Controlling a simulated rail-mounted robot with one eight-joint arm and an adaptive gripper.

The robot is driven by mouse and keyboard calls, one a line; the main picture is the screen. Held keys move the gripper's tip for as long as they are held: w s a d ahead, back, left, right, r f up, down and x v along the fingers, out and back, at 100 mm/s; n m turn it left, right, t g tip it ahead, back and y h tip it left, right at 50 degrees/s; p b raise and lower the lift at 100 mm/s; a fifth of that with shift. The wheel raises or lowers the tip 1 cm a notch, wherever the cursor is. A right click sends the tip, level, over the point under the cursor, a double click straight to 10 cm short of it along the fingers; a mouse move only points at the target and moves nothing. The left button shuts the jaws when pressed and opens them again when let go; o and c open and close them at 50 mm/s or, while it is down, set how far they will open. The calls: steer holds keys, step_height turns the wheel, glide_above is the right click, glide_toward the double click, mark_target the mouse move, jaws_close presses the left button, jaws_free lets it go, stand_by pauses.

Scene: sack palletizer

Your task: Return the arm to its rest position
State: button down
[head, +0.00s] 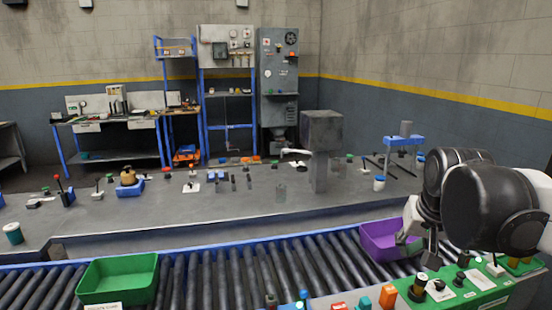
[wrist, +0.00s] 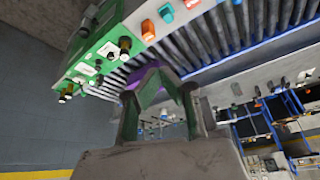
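My arm reaches in from the right of the head view, dark and rounded, in front of the back wall. My gripper (head: 418,245) hangs low over the right part of the conveyor, next to the purple bin (head: 376,240), and partly covers that bin's right end. In the wrist view my gripper (wrist: 160,98) has its two fingers spread apart, with nothing held between them. The purple bin (wrist: 150,75) shows just beyond the fingers. I cannot tell from these views whether the gripper touches the bin.
A roller conveyor (head: 240,278) runs across the front, with a green bin (head: 118,279) at left. A green control panel (head: 455,289) with knobs and buttons stands below the arm. Behind are a grey bench (head: 240,215), a grey post (head: 320,165) and a blue stand (head: 404,141).

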steer(key=s+a+f+n+t, duration=0.1)
steer(key=s+a+f, duration=0.1)
steer(key=s+a, duration=0.2)
steer(key=s+a+f+n+t, duration=0.1)
steer(key=s+a+f, duration=0.2)
steer(key=s, duration=0.6)
steer(key=shift+a+n+y, duration=0.4)
steer(key=shift+a, duration=0.05)
stand_by(2.0)
